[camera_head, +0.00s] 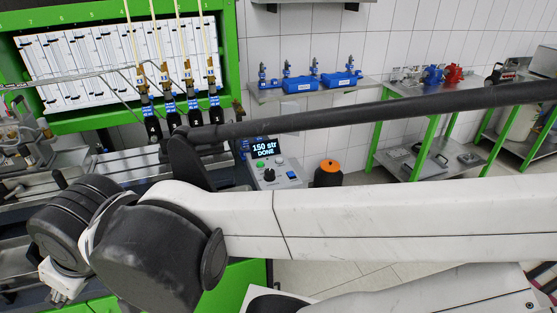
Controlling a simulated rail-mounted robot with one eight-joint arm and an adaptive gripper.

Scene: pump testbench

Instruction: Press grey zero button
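A grey control box (275,179) stands at the right end of the green testbench. Its display (264,148) reads "150 str DONE". Below the display are a small green button (260,163), a small pale grey button (280,161), a dark knob (268,175) and a blue button (292,174). The labels are too small to read, so I cannot tell for sure which button is zero. My arm crosses the foreground below the box, with its wrist joints at the lower left. My gripper's fingers do not show.
The testbench (228,60) carries a panel of glass tubes (85,60) and several injectors (168,103). An orange-topped dark canister (329,174) stands right of the box. Blue pumps (340,79) sit on a wall shelf. A green-legged table (440,104) holds red and blue parts.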

